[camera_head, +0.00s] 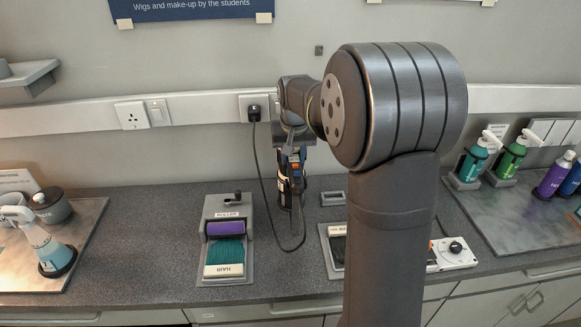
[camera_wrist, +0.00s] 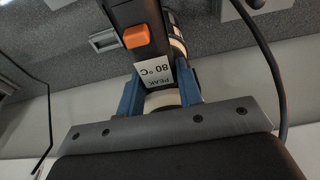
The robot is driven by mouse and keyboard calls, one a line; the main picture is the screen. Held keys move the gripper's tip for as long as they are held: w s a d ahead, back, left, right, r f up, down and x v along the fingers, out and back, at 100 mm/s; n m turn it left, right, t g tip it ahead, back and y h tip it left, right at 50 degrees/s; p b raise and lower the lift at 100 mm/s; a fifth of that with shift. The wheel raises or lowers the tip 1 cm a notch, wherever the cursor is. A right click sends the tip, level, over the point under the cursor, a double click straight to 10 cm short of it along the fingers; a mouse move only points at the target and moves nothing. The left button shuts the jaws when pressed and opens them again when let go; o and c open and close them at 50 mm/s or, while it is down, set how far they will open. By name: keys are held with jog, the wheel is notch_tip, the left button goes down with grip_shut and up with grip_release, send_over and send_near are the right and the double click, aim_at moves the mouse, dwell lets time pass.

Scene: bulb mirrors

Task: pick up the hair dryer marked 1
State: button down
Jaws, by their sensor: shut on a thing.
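The hair dryer (camera_head: 291,187) is a dark body with pale bands, upright at the back of the counter and partly hidden by my gripper (camera_head: 290,162). In the wrist view, the dryer (camera_wrist: 147,52) shows an orange switch and a label reading "PEAK 80 °C". The blue fingers of my gripper (camera_wrist: 161,92) are shut on it, one on each side. I cannot read a number 1 on it. I cannot tell whether its lower end touches the counter.
A black cord (camera_head: 264,185) hangs from the wall plug (camera_head: 254,111) and loops near the dryer. A roller tray (camera_head: 227,281) with a purple roller stands left of it. Bottles (camera_head: 472,163) stand at right, and a spray bottle (camera_head: 47,247) at left. My arm hides part of the counter.

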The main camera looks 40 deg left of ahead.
jog(key=shift+r, duration=1.1)
